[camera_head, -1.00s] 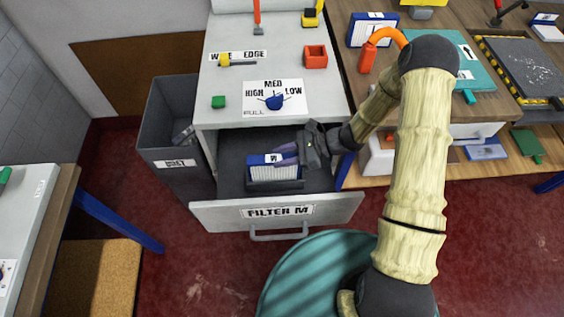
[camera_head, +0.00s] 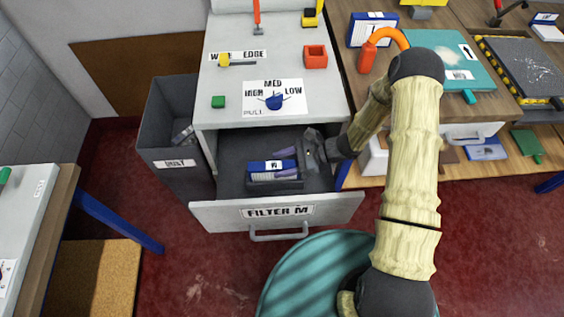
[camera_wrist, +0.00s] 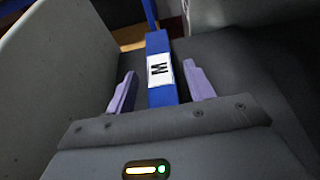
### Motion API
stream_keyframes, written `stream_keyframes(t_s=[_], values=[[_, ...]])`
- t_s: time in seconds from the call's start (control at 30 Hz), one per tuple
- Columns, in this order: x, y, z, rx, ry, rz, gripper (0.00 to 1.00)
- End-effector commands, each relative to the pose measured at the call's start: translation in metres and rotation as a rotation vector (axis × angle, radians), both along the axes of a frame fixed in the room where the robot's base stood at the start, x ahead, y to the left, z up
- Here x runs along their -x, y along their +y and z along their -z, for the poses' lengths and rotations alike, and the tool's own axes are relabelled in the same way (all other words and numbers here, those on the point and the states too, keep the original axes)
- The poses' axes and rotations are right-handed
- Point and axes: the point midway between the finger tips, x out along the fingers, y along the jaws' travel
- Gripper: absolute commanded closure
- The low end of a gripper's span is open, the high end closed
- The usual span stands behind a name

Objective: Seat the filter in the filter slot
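The filter (camera_head: 272,166) is a blue-framed block with white pleats and a white M label. It sits low in a dark holder (camera_head: 262,185) inside the open drawer marked FILTER M (camera_head: 225,214). Only its upper part shows above the holder; its bottom is hidden. My gripper (camera_head: 285,161) reaches in from the right, its purple fingers spread on either side of the filter. In the wrist view the filter (camera_wrist: 162,95) stands between the two fingers, with a narrow gap on each side.
A grey bin (camera_head: 165,125) stands left of the drawer. A wooden bench (camera_head: 360,90) is at right.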

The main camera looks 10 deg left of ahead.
Motion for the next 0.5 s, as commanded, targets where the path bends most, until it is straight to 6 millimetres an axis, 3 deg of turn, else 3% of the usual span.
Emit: stream_keyframes(t_s=[0.37,0.5], values=[[0.000,0.001,-0.005,0.000,-0.001,-0.003,0.47],[-0.004,-0.013,-0.009,0.001,-0.002,-0.001,0.47]])
